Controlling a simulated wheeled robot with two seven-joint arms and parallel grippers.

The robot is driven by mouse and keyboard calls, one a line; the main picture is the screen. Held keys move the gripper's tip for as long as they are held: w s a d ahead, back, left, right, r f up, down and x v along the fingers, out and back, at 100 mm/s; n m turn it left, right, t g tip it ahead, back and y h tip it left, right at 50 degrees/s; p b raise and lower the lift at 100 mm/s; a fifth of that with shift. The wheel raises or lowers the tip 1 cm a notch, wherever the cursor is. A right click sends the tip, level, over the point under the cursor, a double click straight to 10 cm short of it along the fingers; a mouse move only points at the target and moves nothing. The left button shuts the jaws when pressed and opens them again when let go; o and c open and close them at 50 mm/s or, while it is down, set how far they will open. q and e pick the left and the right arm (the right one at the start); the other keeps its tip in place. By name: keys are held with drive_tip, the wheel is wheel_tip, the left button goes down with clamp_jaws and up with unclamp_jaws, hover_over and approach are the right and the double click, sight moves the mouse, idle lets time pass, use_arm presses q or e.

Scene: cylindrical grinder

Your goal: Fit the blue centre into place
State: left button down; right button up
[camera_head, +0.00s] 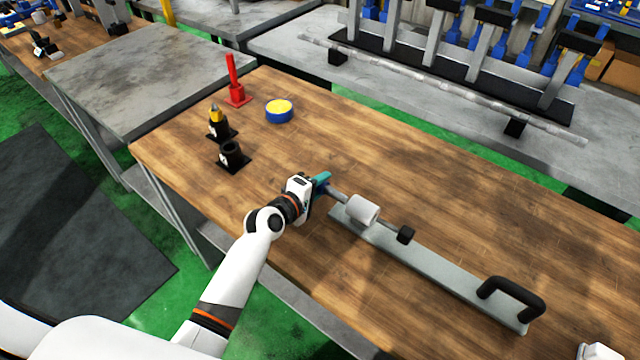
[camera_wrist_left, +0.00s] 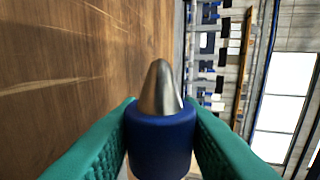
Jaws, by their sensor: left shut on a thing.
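The blue centre (camera_wrist_left: 160,140) has a blue cylindrical body and a pointed metal tip. My left gripper (camera_head: 322,183), with green fingers, is shut on its blue body; the fingers clasp it from both sides in the left wrist view (camera_wrist_left: 162,130). The metal tip points away from the wrist. In the head view the gripper is at the left end of a long grey fixture bar, close to a white cylindrical block (camera_head: 362,209). Whether the tip touches that block I cannot tell.
The bar (camera_head: 450,275) also carries a small black block (camera_head: 405,235) and a black handle (camera_head: 511,293). A black holder (camera_head: 233,157), another holding a yellow-topped piece (camera_head: 217,122), a red stand (camera_head: 235,92) and a blue-yellow disc (camera_head: 279,111) stand farther left.

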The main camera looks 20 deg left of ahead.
sight(343, 202)
use_arm(q)
drive_tip(key=shift+r+p, duration=0.15)
drive_tip(key=shift+p, duration=0.25)
idle(1.1)
drive_tip(key=shift+s+d+p, duration=0.4)
drive_tip(key=shift+d+p, duration=0.15)
drive_tip(key=shift+d, duration=0.6)
drive_tip(key=shift+s+d+p, duration=0.45)
drive_tip(key=shift+d+p, duration=0.1)
drive_tip(key=shift+d, duration=0.6)
drive_tip(key=shift+s+d+p, duration=0.4)
drive_tip(key=shift+d+p, duration=0.15)
drive_tip(key=shift+d, duration=0.6)
drive_tip(key=c, duration=0.9)
unclamp_jaws()
drive_tip(key=shift+c, duration=0.2)
drive_tip(key=shift+s, duration=0.1)
